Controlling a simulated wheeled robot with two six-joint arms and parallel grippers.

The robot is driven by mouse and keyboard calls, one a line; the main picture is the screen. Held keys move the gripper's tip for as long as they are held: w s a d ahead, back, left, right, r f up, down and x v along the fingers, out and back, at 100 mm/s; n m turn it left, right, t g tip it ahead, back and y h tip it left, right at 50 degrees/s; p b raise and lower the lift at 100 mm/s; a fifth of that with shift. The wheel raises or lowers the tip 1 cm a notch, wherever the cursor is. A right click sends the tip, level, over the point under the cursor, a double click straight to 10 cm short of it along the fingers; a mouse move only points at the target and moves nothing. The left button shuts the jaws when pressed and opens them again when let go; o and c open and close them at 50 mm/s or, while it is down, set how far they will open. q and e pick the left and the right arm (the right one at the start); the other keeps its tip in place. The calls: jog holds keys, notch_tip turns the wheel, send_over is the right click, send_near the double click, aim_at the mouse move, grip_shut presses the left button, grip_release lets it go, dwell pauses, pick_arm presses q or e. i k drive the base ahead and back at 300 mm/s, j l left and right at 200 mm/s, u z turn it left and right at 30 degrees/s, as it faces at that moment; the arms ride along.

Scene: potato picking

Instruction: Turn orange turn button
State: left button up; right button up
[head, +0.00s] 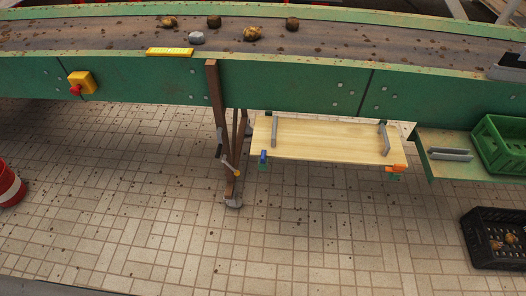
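A small orange part (395,169) sits at the front right corner of a pale wooden board (325,138), with a bit of green below it. It looks like an orange knob, but it is too small to tell how it is turned. A similar blue part (263,157) sits at the board's front left corner. A grey lever with an orange-yellow end (237,174) hangs beside the brown post, left of the board. Neither of my grippers is in view.
A green conveyor (300,82) carries several potatoes and a grey stone (197,38). A yellow box with a red button (82,82) is on its left side. A green crate (500,143) and a black crate (496,240) with potatoes stand right. The tiled floor in front is clear.

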aim_at(397, 168)
jog(key=j+z, duration=0.15)
jog(key=z, duration=0.3)
jog(key=k+j+z, duration=0.1)
jog(key=z, duration=0.75)
jog(key=k+j+z, duration=0.1)
jog(key=z, duration=0.35)
jog(key=i+j, duration=0.1)
jog(key=z, duration=0.05)
